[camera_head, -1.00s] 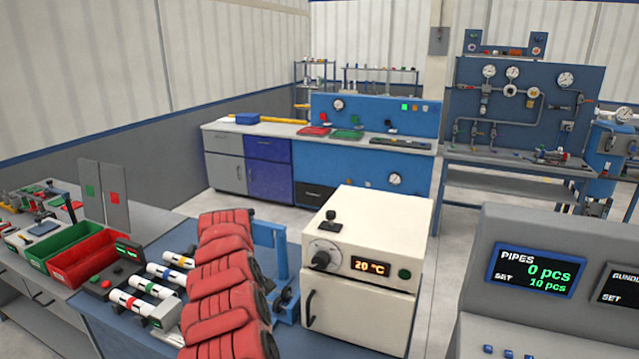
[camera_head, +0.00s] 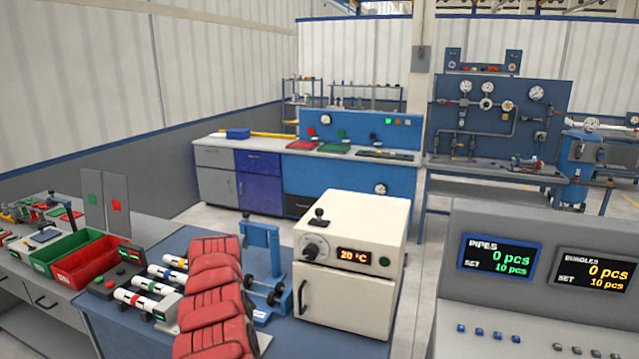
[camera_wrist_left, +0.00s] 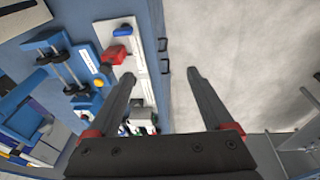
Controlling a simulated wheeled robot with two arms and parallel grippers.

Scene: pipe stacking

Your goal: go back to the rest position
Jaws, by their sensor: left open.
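My left arm, in a red padded cover (camera_head: 215,300), comes up from the bottom of the head view; its gripper does not show there. In the left wrist view my left gripper (camera_wrist_left: 160,78) is open, with its two dark fingers apart and nothing between them. It points down over the edge of the blue bench, with grey floor under the right finger. My right gripper is in neither view. White pipes with coloured bands (camera_head: 136,299) lie in a row left of my arm.
A white oven (camera_head: 350,265) reading 20 °C stands right of my arm, beside a blue stand (camera_head: 262,265). Green (camera_head: 62,247) and red (camera_head: 82,262) bins are at left. A grey console (camera_head: 540,270) at right shows 0 pcs for pipes and bundles. Open floor lies behind.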

